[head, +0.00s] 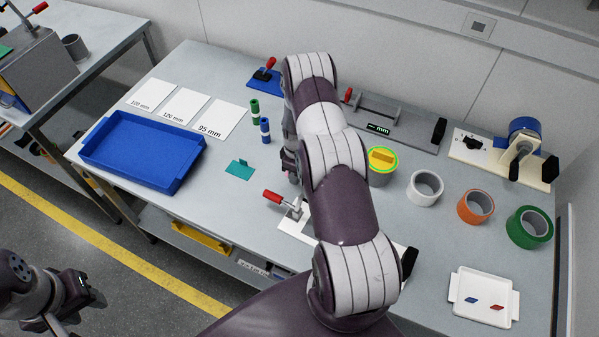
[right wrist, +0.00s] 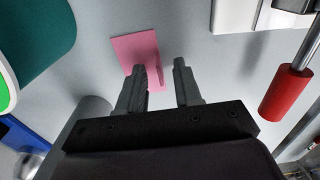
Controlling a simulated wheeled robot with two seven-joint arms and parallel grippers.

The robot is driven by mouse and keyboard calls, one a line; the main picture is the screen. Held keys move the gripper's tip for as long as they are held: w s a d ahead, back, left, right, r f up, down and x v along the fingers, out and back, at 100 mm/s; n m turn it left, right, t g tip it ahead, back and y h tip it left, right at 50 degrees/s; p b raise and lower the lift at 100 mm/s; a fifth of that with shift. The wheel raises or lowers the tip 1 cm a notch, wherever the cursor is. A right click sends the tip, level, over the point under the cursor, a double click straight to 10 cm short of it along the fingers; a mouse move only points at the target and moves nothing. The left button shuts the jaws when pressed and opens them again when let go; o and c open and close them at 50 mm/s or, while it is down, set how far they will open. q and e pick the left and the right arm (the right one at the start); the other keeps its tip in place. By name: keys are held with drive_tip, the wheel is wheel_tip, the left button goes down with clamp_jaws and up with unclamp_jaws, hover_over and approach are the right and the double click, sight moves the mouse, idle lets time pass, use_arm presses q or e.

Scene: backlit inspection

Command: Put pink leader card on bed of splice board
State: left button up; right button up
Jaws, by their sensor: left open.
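The pink leader card (right wrist: 136,50) lies on the grey table in the right wrist view; the head view does not show it. My right gripper (right wrist: 160,78) is open, with nothing clamped. Its fingertips are just over the card's near edge, with one card corner between them in the picture. In the head view this gripper (head: 291,168) is mostly hidden by my right arm. What looks like the splice board (head: 290,228), white with a red-handled clamp (head: 275,197), is partly covered by my arm. My left gripper (head: 92,299) is open and empty, off the table at lower left.
Tape rolls, including an orange one (head: 475,207), and a white tray (head: 485,287) are right. A red handle (right wrist: 284,93) is near my right gripper.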

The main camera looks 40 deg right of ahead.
clamp_jaws()
drive_tip(key=shift+r, duration=0.1)
